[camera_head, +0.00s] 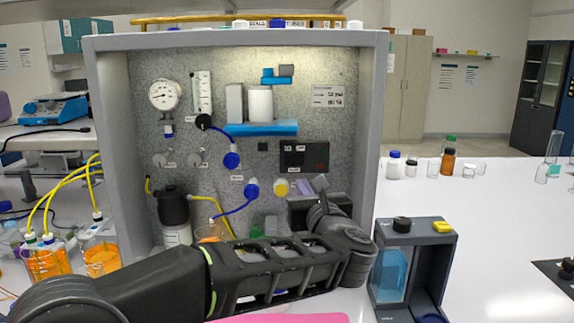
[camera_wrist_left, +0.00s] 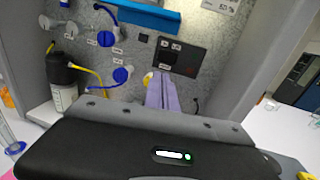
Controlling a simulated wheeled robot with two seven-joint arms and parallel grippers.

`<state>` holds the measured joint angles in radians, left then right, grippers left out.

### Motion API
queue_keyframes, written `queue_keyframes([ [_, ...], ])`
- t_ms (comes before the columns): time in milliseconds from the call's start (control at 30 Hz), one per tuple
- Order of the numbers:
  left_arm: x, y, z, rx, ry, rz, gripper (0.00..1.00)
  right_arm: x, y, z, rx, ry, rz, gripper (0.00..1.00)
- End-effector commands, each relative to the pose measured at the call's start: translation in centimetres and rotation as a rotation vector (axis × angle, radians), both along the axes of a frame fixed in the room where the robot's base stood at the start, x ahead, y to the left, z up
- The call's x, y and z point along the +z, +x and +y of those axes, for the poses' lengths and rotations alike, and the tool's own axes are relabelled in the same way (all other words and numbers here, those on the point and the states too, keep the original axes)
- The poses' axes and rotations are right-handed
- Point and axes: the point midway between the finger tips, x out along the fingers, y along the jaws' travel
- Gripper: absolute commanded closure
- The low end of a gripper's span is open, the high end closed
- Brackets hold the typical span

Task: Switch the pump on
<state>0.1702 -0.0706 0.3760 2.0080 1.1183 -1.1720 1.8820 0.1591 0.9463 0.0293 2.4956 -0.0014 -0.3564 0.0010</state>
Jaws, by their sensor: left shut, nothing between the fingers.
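A black switch panel (camera_head: 304,156) with small white labels is mounted on the grey speckled back wall of the rig. It also shows in the left wrist view (camera_wrist_left: 183,58), with a dark rocker-like part on it. My left gripper (camera_head: 314,184) reaches into the rig with its lavender fingers shut and empty. In the left wrist view the fingertips (camera_wrist_left: 160,78) lie just below the panel's lower left part; I cannot tell whether they touch it. A dark box (camera_head: 308,212) sits behind my left wrist, partly hidden. My right gripper is not in view.
The rig's grey frame (camera_head: 384,110) stands close on the right. A blue shelf (camera_head: 262,129) sticks out above left. A black-capped bottle (camera_head: 174,215) and blue and yellow tubes are to the left. A grey box with a blue window (camera_head: 412,262) stands outside, front right.

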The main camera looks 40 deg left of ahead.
Motion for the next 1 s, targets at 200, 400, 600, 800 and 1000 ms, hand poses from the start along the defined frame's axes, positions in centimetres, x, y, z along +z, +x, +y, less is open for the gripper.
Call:
queue_keyframes([
  [200,0.0,0.0,0.0,0.0,0.0,0.0,1.0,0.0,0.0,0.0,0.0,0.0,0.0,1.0],
  [400,0.0,0.3,0.3,0.0,0.002,0.002,1.0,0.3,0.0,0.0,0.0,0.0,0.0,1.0],
  [600,0.1,1.7,1.9,0.002,0.002,0.005,1.0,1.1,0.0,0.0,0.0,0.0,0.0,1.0],
  [800,0.2,4.1,4.6,0.001,0.001,0.006,1.0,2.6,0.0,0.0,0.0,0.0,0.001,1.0],
  [1000,0.2,6.8,7.7,0.001,0.002,0.006,1.0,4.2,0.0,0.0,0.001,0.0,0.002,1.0],
])
